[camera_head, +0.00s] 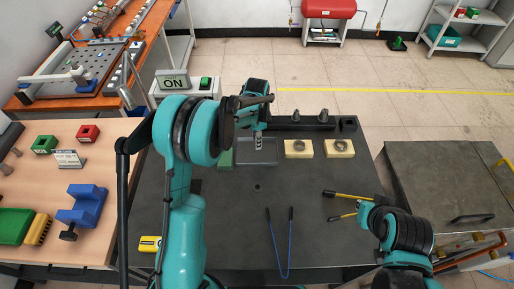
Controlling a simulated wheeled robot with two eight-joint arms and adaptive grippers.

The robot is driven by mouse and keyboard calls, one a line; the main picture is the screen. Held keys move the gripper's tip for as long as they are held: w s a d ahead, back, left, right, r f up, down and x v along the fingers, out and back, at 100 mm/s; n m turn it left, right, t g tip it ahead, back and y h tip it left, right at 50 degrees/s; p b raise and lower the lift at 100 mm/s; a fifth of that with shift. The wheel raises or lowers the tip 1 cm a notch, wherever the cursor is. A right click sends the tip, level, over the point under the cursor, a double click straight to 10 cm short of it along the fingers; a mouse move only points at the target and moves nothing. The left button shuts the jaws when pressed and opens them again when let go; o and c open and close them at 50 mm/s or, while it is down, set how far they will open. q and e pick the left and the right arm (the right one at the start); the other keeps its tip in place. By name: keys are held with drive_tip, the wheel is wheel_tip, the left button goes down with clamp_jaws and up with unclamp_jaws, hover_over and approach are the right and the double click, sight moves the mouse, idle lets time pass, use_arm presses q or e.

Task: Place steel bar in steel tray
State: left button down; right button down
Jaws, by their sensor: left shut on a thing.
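The steel tray (270,157) is a shallow grey tray at the back middle of the dark workbench. My left gripper (259,134) is over the tray's back part, fingers pointing down. It is shut on a small, thin grey piece, which looks like the steel bar (259,142). The bar seems upright at the tray, but I cannot tell whether it touches the tray floor. My left arm hides part of the bench to the left. My right arm is at the lower right; its gripper does not show.
Two cream blocks with round metal parts (299,147) (339,146) stand right of the tray. A dark rack (300,124) stands behind. Blue tongs (279,245) and yellow-handled tools (350,196) lie in front.

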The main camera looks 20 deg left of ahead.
use_arm(q)
wheel_tip(320, 180, down, 4)
drive_tip(key=shift+f+b, duration=0.1)
drive_tip(key=shift+b, duration=0.45)
drive_tip(key=c, duration=1.3)
unclamp_jaws()
